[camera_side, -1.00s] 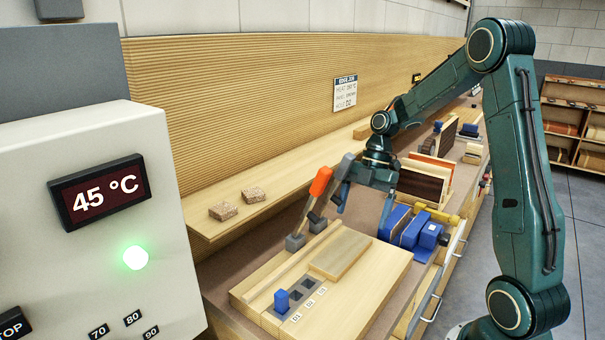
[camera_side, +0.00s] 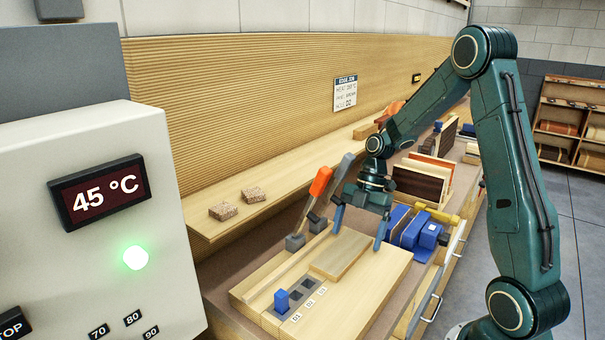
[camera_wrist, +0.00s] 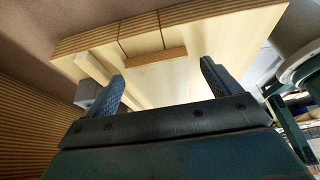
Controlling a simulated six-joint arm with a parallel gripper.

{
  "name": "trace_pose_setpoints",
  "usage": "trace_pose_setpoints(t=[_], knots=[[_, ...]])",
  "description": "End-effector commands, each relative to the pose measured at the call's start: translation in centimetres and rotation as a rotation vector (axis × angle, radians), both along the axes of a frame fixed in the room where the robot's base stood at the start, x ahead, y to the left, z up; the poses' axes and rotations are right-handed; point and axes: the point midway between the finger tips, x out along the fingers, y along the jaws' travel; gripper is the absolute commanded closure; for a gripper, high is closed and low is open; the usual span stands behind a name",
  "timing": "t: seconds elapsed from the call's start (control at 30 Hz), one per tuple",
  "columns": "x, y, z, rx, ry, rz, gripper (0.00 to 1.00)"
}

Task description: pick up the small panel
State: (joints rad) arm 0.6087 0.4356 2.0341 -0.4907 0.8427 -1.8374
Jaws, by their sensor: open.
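The small panel (camera_side: 342,256) is a pale flat piece of wood lying on the light wooden board (camera_side: 385,275). In the wrist view the small panel (camera_wrist: 158,57) shows a darker end edge, and its near part blends into the board (camera_wrist: 225,40). My gripper (camera_side: 359,238) is open and empty above the far end of the panel, fingers pointing down. In the wrist view my gripper (camera_wrist: 162,75) has one finger on each side of the panel. I cannot tell how high the fingertips are above the board.
An orange-handled lever (camera_side: 318,185) and a grey-handled lever (camera_side: 343,168) stand left of my gripper. Blue clamp blocks (camera_side: 410,230) stand close on its right. A blue peg (camera_side: 281,300) sits in the board's front socket row. A control box (camera_side: 95,230) reads 45 °C.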

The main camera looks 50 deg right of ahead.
Motion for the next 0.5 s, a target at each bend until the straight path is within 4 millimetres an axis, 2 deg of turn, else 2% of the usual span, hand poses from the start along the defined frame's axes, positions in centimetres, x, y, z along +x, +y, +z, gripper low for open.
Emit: trace_pose_setpoints(t=[0.17,0.4,0.5], knots=[[0.01,-0.02,0.04,0.0,0.0,0.0,0.13],[0.01,-0.01,0.04,0.0,0.0,0.0,0.6],[0.01,-0.01,0.05,0.0,0.0,0.0,0.6]])
